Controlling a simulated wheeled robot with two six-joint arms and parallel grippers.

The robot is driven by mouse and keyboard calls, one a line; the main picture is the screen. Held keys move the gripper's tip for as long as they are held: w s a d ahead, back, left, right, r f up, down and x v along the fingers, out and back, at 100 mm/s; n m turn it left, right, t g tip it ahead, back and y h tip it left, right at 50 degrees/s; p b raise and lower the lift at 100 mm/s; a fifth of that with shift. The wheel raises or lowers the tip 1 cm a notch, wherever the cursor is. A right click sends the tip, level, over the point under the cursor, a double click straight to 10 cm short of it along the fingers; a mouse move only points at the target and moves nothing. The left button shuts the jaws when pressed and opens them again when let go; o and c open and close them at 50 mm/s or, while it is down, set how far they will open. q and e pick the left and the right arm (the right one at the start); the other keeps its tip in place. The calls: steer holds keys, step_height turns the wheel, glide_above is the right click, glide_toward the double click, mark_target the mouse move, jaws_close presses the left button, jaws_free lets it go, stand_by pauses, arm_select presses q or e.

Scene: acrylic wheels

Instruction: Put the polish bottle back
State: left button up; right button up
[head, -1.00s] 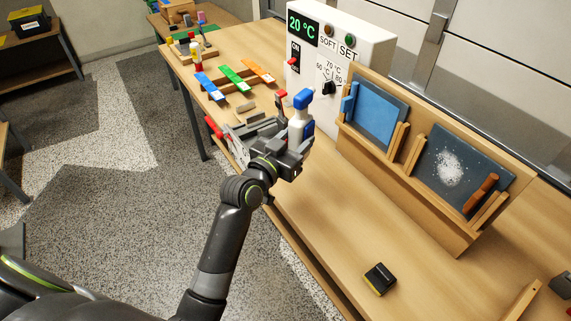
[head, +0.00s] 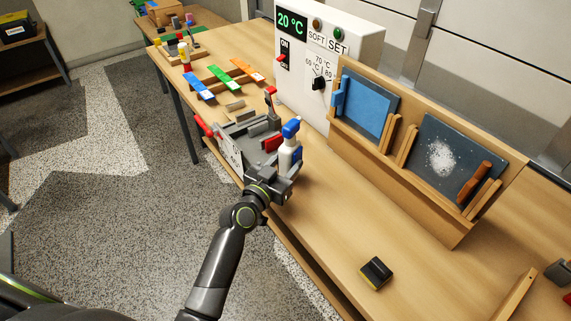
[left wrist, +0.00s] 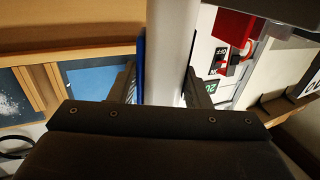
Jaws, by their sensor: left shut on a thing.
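The polish bottle (head: 285,158), white with a blue cap, stands roughly upright in my left gripper (head: 284,176), which is shut on it. They are over the bench, just in front of a grey vise with red parts (head: 250,134). In the left wrist view the white bottle (left wrist: 171,50) runs up between the fingers, with a strip of blue at its side. Its base is hidden by the gripper in the head view, so I cannot tell whether it touches anything. My right gripper is not in view.
The heater box (head: 325,75) reads 20 °C. A wooden rack (head: 400,178) holds a blue panel and a dark panel with white powder. A black and yellow block (head: 376,273) lies on the bench (head: 320,215). Blue, green and orange strips (head: 230,78) lie farther back.

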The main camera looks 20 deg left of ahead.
arm_select(q)
steer(key=shift+f, duration=0.1)
steer(key=o, duration=0.7)
steer(key=shift+r, duration=0.3)
steer(key=shift+b+v, duration=1.7)
steer(key=shift+v, duration=4.35)
steer(key=shift+f, duration=0.1)
